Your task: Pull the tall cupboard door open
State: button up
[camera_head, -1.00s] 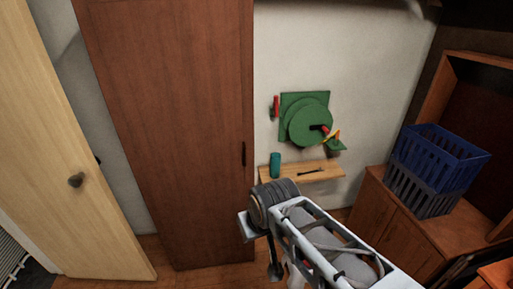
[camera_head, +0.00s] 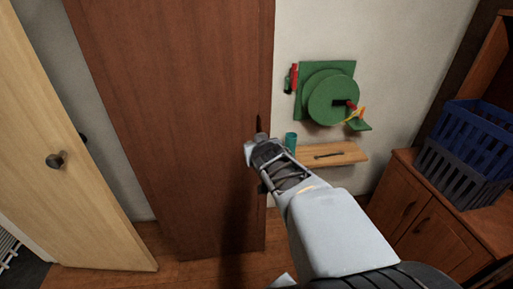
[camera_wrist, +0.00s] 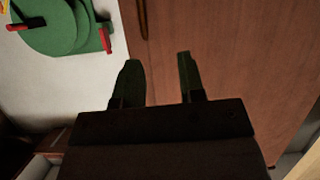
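The tall cupboard door (camera_head: 175,120) is a dark reddish-brown wooden panel, and it looks closed. Its dark vertical handle (camera_head: 259,124) is near the right edge, just above my gripper (camera_head: 254,148) in the head view. In the wrist view, the door (camera_wrist: 240,70) fills the right side and the handle (camera_wrist: 143,20) runs down from the top edge, beyond the fingertips. My gripper (camera_wrist: 157,60) has its two fingers apart with nothing between them. The handle appears in line with the gap, nearer the left finger. Whether the fingers touch the door cannot be told.
A pale door (camera_head: 50,140) with a round knob stands at left. A green hose reel (camera_head: 330,98) hangs on the wall at right, above a small wooden shelf (camera_head: 345,152) with a teal cup (camera_head: 291,141).

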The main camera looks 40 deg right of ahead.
aim_at(260, 131)
jog(key=d+f+n+t+b, duration=0.1)
jog(key=d+f+t+b, duration=0.4)
jog(key=d+f+b, duration=0.15)
jog(key=shift+y, duration=0.4)
jog(key=x, duration=0.9)
jog(key=r+x, duration=0.1)
jog(key=x, duration=0.4)
jog(key=shift+w+d+r, duration=0.1)
jog(key=shift+w+d, duration=0.05)
jog(key=shift+c, duration=0.3)
grip_shut()
